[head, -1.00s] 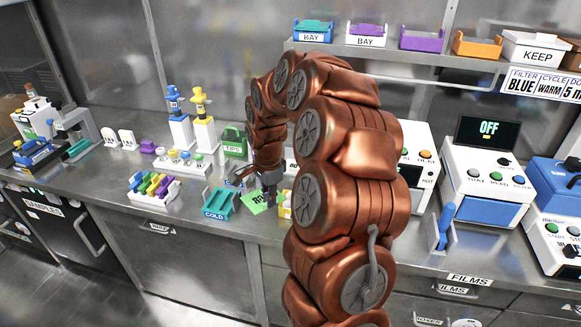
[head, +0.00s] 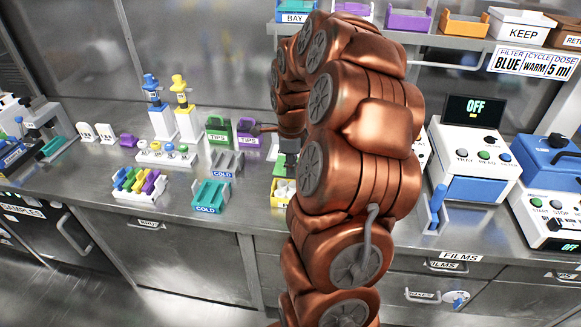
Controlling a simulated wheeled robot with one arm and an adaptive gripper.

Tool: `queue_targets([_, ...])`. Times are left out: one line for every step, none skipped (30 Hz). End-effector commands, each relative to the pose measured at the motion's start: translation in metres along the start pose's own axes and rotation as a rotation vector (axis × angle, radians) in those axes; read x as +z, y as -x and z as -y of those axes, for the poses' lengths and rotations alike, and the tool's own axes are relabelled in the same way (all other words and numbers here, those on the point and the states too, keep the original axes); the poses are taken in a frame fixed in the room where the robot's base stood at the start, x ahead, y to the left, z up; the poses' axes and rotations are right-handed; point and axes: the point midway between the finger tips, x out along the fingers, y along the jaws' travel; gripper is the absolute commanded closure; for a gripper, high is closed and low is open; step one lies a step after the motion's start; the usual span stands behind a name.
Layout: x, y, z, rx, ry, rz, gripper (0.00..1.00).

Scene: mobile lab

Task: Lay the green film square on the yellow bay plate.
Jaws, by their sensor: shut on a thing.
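My copper arm fills the middle of the head view. My gripper (head: 290,160) shows only as a grey part beside the arm, above the counter and behind a small yellow holder (head: 281,197). The spot on the counter beside the teal cold tray (head: 210,196), where the film showed earlier, is bare. I cannot make out a yellow bay plate; the yellow holder is partly covered by my arm.
A grey cold tray (head: 227,163), a green tips box (head: 219,132) and a purple tips box (head: 249,135) stand left of the arm. A rack of coloured pieces (head: 139,186) is further left. Machines (head: 474,165) stand right. Coloured bays (head: 408,20) line the shelf.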

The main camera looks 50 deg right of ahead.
Motion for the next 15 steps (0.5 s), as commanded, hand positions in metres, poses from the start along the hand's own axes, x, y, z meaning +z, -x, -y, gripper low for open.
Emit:
queue_targets([0.0, -0.001, 0.0, -0.001, 0.001, 0.0, 1.0])
queue_targets([0.001, -0.001, 0.0, -0.001, 0.001, 0.0, 1.0])
queue_targets([0.001, -0.002, 0.0, -0.001, 0.001, 0.0, 1.0])
queue_targets([0.001, -0.002, 0.0, -0.001, 0.001, 0.0, 1.0])
queue_targets([0.001, -0.002, 0.0, -0.001, 0.001, 0.0, 1.0])
queue_targets([0.002, -0.002, 0.0, -0.002, 0.002, 0.0, 1.0])
queue_targets([0.002, -0.003, 0.0, -0.002, 0.003, -0.001, 1.0])
queue_targets([0.002, -0.003, 0.0, -0.002, 0.003, -0.001, 1.0])
queue_targets([0.002, -0.004, 0.0, -0.001, 0.004, -0.001, 1.0])
queue_targets([0.002, -0.007, -0.001, 0.0, 0.004, -0.001, 1.0])
queue_targets([0.002, -0.009, -0.001, 0.0, 0.004, -0.001, 1.0])
queue_targets([0.002, -0.012, -0.001, 0.0, 0.004, -0.001, 1.0])
queue_targets([0.003, -0.015, -0.001, 0.0, 0.004, 0.0, 1.0])
queue_targets([0.003, -0.017, -0.001, 0.0, 0.004, 0.0, 1.0])
queue_targets([0.003, -0.021, -0.001, 0.0, 0.004, 0.0, 1.0])
